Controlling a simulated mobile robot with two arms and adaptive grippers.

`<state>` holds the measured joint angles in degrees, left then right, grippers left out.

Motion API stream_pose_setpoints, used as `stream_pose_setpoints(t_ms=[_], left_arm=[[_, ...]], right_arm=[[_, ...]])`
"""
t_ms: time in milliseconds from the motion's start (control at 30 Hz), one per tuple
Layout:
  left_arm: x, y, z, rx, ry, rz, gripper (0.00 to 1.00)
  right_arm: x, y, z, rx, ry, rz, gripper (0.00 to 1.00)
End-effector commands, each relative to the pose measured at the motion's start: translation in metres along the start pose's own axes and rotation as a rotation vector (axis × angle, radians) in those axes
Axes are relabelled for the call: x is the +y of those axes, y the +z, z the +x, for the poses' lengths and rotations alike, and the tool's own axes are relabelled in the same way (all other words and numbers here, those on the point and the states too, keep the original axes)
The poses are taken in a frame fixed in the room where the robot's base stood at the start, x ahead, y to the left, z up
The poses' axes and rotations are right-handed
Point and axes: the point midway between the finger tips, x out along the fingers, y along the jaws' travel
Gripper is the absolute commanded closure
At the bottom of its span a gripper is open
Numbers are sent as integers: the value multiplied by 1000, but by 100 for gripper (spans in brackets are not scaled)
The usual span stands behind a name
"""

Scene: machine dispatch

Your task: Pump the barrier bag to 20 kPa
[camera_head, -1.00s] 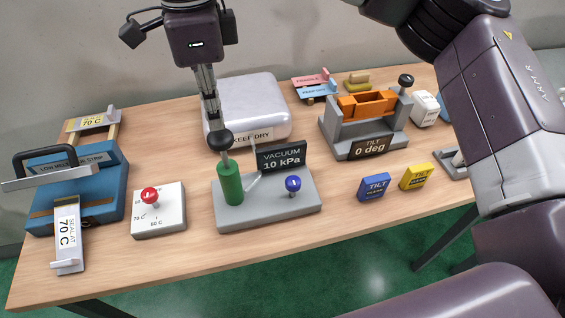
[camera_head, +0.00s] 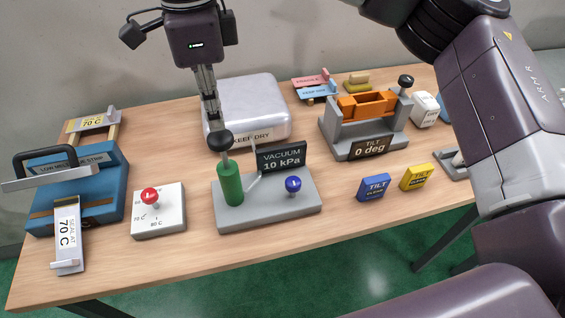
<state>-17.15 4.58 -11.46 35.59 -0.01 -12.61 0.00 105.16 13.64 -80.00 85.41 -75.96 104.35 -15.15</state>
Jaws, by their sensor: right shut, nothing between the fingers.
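The vacuum pump (camera_head: 268,210) is a grey base with a green cylinder (camera_head: 230,185), a rod topped by a black knob (camera_head: 220,141), and a small blue-knobbed lever (camera_head: 293,186). Its dark display (camera_head: 282,158) reads VACUUM 10 kPa. The silvery barrier bag (camera_head: 250,105), marked KEEP DRY, lies behind the pump. My right gripper (camera_head: 214,122) points down with its fingers shut and empty, directly at the top of the black knob. I cannot tell whether the fingertips touch it. My left gripper is not in view.
On the left are a blue sealer (camera_head: 85,192) and a red-knobbed dial box (camera_head: 158,215). On the right are an orange tilt fixture (camera_head: 365,120) reading 0 deg and blue (camera_head: 374,187) and yellow (camera_head: 417,177) tilt boxes. The table's front edge is mostly clear.

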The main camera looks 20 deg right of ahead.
Motion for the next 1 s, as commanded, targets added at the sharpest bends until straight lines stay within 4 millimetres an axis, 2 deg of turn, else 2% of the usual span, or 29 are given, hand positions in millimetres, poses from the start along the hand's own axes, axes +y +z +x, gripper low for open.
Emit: stream_pose_setpoints(t_ms=[1000], left_arm=[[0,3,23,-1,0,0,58]], right_arm=[[0,0,30,0,1,0,100]])
